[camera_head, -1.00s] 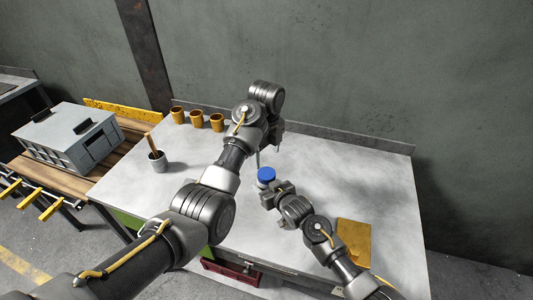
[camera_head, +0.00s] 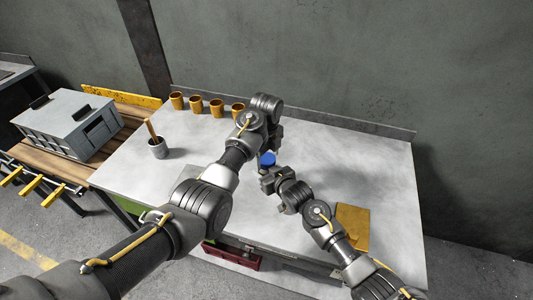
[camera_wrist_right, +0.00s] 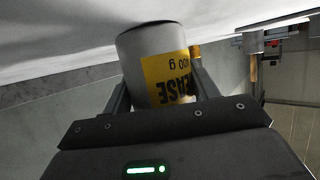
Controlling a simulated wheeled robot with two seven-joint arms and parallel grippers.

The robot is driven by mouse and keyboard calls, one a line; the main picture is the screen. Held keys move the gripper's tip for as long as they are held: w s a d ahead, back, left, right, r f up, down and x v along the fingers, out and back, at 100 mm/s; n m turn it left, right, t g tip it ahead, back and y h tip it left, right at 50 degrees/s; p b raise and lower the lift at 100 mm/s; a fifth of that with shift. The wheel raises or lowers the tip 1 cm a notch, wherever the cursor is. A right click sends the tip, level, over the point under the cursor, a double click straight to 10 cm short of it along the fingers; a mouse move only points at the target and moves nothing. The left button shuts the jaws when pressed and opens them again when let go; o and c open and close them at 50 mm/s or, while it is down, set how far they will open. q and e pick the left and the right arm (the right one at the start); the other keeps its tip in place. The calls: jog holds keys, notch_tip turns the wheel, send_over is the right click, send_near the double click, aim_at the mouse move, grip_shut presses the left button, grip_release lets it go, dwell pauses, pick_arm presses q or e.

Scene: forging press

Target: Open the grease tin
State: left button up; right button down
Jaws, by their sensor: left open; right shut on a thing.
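The grease tin shows in the right wrist view (camera_wrist_right: 150,55) as a pale cylinder with a yellow label, upside down in the picture. My right gripper (camera_wrist_right: 160,85) is shut on its sides. In the head view the tin's blue lid (camera_head: 267,160) shows on top, and the right gripper (camera_head: 265,177) hides most of the body. My left gripper (camera_head: 270,147) is open and close above the lid, pointing down. Its fingers are partly hidden by its own wrist, and I cannot tell whether they touch the lid.
Several orange cups (camera_head: 196,104) stand in a row along the back of the grey table (camera_head: 345,165). A yellow plate (camera_head: 352,226) lies at right. A grey box (camera_head: 68,130) sits on the bench beyond.

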pick_arm(q)
jog(key=c, duration=1)
jog(key=n, duration=0.3)
jog(key=shift+n, duration=0.3)
jog(key=o, duration=1.1)
